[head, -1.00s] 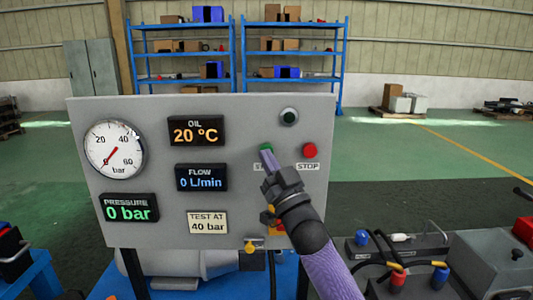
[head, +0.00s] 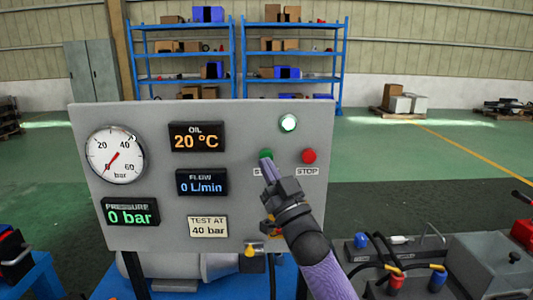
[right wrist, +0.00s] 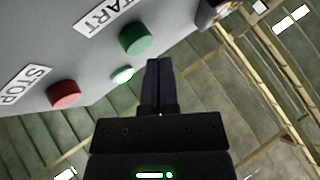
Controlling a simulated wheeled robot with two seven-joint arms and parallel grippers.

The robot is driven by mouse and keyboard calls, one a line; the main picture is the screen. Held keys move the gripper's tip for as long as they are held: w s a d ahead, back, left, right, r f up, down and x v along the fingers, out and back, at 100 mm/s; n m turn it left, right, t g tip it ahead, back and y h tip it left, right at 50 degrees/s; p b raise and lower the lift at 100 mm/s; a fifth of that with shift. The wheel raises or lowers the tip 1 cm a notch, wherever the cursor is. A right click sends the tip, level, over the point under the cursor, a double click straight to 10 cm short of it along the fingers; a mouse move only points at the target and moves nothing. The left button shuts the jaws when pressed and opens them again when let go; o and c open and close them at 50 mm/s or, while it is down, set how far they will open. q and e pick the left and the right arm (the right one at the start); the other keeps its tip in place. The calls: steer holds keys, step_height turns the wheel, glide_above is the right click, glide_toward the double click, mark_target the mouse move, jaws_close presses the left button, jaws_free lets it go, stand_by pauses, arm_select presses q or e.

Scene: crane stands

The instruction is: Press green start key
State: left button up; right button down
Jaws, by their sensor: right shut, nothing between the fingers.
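The green start key (head: 265,153) is on the right half of the grey panel (head: 155,225), above a START label partly hidden by my right gripper. My right gripper (head: 266,161) is shut and empty, its fingertips just below the key in the head view. In the right wrist view the shut fingers (right wrist: 160,64) are close beside the green key (right wrist: 137,37); I cannot tell whether they touch it. The round lamp (head: 288,123) above the keys glows pale green-white. My left gripper is not in view.
The red STOP key (head: 309,156) is right of the green key. The dial (head: 115,155) points near 0, and the pressure display (head: 130,211) reads 0 bar. A yellow-handled valve (head: 250,250) is below the panel. A grey box (head: 485,262) stands at the right.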

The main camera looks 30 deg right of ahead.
steer(key=s+p, duration=0.1)
steer(key=s+a+p, duration=0.1)
steer(key=s, duration=0.1)
steer(key=s+a+p, duration=0.1)
steer(key=shift+s+a, duration=0.1)
steer(key=shift+s, duration=0.15)
stand_by(0.3)
steer(key=shift+f, duration=0.1)
stand_by(0.4)
